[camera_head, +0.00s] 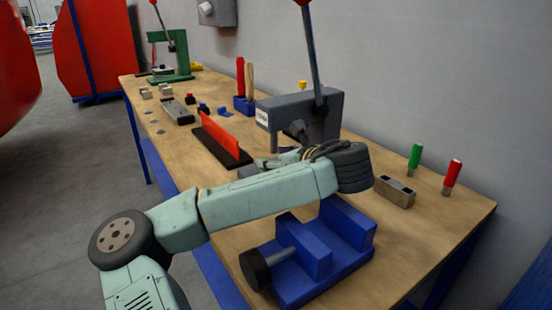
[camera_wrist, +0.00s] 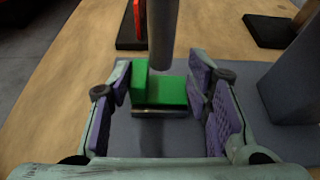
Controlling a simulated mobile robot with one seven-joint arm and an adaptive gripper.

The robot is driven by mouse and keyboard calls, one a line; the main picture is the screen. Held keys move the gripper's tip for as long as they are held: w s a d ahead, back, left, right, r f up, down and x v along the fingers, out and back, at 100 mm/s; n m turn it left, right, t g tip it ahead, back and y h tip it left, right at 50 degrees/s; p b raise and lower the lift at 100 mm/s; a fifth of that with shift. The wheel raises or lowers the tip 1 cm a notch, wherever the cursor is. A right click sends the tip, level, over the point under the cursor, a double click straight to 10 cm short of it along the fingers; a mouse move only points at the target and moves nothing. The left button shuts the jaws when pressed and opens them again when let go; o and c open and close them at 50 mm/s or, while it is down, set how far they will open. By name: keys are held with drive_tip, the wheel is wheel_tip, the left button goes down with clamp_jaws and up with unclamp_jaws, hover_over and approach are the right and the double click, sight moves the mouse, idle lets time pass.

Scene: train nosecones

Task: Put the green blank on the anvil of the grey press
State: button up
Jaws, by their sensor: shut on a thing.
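The grey press (camera_head: 330,116) stands on the bench behind my arm, its lever raised. In the wrist view its round grey ram (camera_wrist: 162,35) hangs down just over the green blank, and its flat grey base (camera_wrist: 150,145) lies below. The green blank (camera_wrist: 172,90) has a low flat part and a taller part at its left. My gripper (camera_wrist: 165,92) is shut on the blank, with purple pads on either side. A narrow metal edge shows just under the blank; I cannot tell whether the blank touches the anvil. The head view hides the blank behind my arm.
A blue vise (camera_head: 320,255) stands in front, close to my arm. A red plate in a black base (camera_head: 222,140) stands left of the press. A grey block (camera_head: 395,190), a green-handled tool (camera_head: 414,158) and a red-handled tool (camera_head: 453,173) stand right. A green press (camera_head: 172,58) stands far back.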

drive_tip(key=shift+f+b, duration=0.2)
drive_tip(key=shift+b, duration=0.2)
drive_tip(key=o, duration=1.1)
drive_tip(key=shift+r, duration=0.1)
drive_tip(key=shift+o, duration=0.2)
drive_tip(key=shift+r+p, duration=0.1)
drive_tip(key=shift+p, duration=0.2)
drive_tip(key=shift+r+p, duration=0.2)
drive_tip(key=shift+p, duration=0.1)
drive_tip(key=b+v, duration=0.3)
drive_tip(key=v, duration=0.9)
drive_tip(key=shift+f, duration=0.25)
